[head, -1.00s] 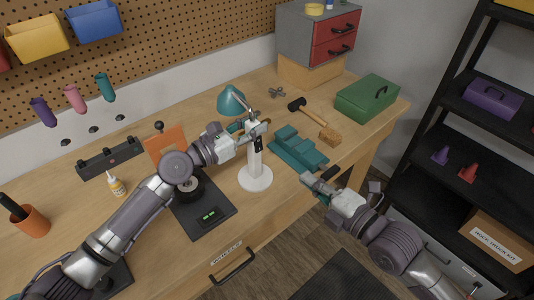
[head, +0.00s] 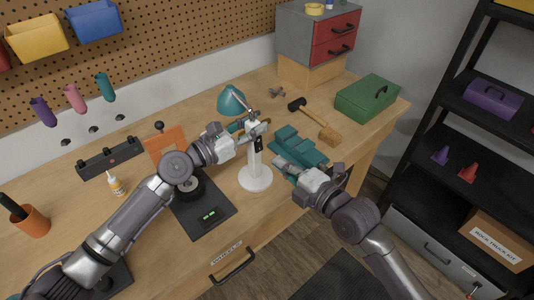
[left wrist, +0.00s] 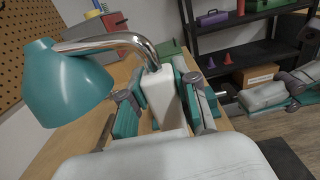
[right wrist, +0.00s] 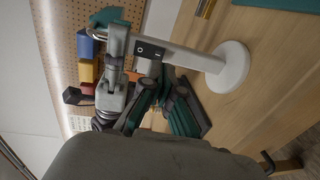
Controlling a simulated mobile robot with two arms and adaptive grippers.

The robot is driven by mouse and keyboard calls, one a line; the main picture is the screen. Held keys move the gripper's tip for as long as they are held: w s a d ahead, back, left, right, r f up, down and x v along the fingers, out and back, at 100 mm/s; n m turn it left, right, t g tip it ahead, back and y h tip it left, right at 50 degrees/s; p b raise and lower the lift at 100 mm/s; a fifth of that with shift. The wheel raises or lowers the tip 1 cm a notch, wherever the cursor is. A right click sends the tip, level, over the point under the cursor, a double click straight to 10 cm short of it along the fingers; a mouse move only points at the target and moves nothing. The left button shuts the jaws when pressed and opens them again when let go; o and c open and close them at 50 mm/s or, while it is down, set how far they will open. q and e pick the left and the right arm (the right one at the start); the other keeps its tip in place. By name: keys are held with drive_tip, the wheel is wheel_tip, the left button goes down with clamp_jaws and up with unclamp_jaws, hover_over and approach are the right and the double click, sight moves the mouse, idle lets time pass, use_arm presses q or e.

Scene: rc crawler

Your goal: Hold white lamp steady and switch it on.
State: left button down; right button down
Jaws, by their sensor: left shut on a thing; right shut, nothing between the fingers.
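The white lamp (head: 254,165) stands upright on its round base near the front of the bench, with a teal shade (head: 231,101) on a chrome neck. My left gripper (head: 255,130) is shut on the top of its white post, which shows between the fingers in the left wrist view (left wrist: 160,95). A black rocker switch (right wrist: 149,50) sits on the post in the right wrist view; I cannot tell its setting. My right gripper (head: 277,161) is shut and empty, just right of the post and apart from it in the head view.
A black scale (head: 208,212) lies left of the lamp. A mallet (head: 315,119) and a green toolbox (head: 367,98) are farther right. The bench's front edge runs close below the lamp.

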sight(260, 151)
drive_tip(key=shift+x, duration=2.75)
drive_tip(key=shift+w+a, duration=0.1)
drive_tip(key=shift+f, duration=0.1)
drive_tip(key=f+v, duration=0.3)
drive_tip(key=v, duration=1)
drive_tip(key=shift+s+d, duration=0.3)
drive_tip(key=shift+s, duration=0.1)
drive_tip(key=shift+f, duration=0.1)
use_arm(q)
drive_tip(key=c, duration=0.8)
unclamp_jaws()
